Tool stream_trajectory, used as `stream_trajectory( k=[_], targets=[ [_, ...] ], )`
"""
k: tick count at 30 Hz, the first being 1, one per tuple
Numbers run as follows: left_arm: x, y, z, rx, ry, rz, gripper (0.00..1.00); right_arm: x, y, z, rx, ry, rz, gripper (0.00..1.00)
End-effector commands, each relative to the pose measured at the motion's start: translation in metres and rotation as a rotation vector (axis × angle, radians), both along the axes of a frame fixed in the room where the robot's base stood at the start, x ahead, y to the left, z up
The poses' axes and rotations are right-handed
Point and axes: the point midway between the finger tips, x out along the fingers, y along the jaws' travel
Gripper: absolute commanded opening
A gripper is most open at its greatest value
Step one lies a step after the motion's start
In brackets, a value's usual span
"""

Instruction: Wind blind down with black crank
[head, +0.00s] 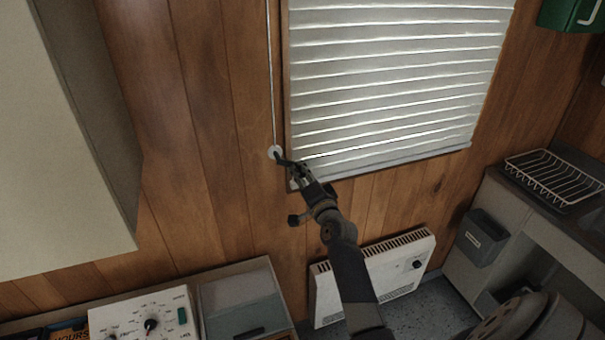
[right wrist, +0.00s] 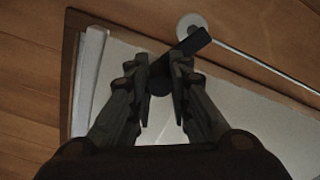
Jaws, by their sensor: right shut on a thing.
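The white slatted blind (head: 390,85) hangs over the window in the head view, its bottom rail near the lower edge of the frame. The black crank (head: 284,160) sits on a round white wall mount (head: 275,152) left of the blind, at the foot of a thin vertical rod. My right gripper (head: 297,170) is at the crank. In the right wrist view the crank (right wrist: 190,46) runs between the fingertips, and the gripper (right wrist: 160,80) is shut on it. The fingers hide part of the crank. My left gripper is not in view.
A white heater (head: 390,275) stands on the floor under the window. A grey cabinet with a wire dish rack (head: 553,178) is at right. A white control box (head: 145,318) is at lower left. A pale cupboard (head: 60,130) fills the upper left. A green box (head: 572,14) hangs at upper right.

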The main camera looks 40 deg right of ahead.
Motion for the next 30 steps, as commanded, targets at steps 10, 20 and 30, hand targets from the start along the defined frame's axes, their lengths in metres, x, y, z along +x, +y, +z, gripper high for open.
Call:
stream_trajectory(
  k=[10, 20, 30],
  targets=[
    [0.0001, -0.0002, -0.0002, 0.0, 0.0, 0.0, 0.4, 0.0002, 0.0014, -0.0027, 0.005, 0.005, 0.003, 0.0],
    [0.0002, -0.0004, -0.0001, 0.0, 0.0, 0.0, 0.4, 0.0005, 0.002, -0.0013, 0.005, 0.002, 0.004, 0.4],
    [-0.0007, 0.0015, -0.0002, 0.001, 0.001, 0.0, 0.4, -0.0019, 0.0015, -0.001, 0.003, 0.001, 0.001, 0.4]
  ],
)
